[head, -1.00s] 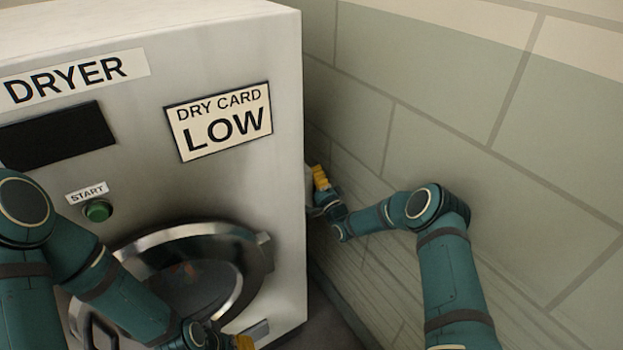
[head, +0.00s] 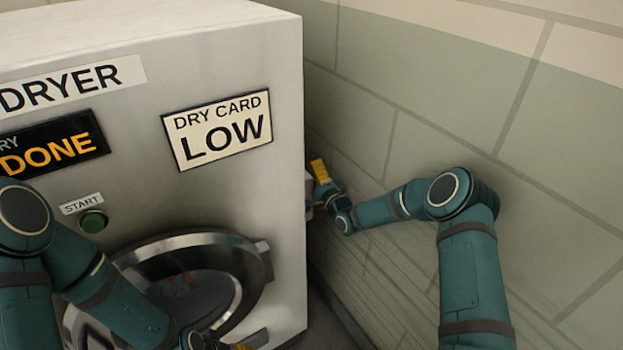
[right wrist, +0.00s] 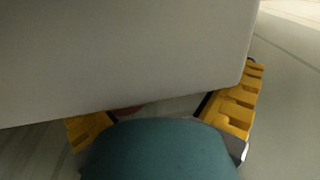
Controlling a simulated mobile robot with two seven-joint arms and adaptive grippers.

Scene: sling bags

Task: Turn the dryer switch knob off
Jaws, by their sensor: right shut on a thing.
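The steel dryer (head: 250,60) fills the left half of the head view. Its display (head: 52,142) is lit and reads DONE. My right gripper (head: 321,178) is at the dryer's right side, by a small grey box (head: 309,192) on that side wall. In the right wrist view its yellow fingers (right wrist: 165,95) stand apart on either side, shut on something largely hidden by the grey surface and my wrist. A reddish sliver (right wrist: 127,110) shows low between them, probably the switch knob. My left gripper (head: 232,343) is low before the dryer door, cut by the lower edge.
A green START button (head: 93,221) and a card reading DRY CARD LOW (head: 218,128) are on the dryer front. The round door (head: 238,245) is below. A tiled wall (head: 520,110) stands close on the right, leaving a narrow gap beside the dryer.

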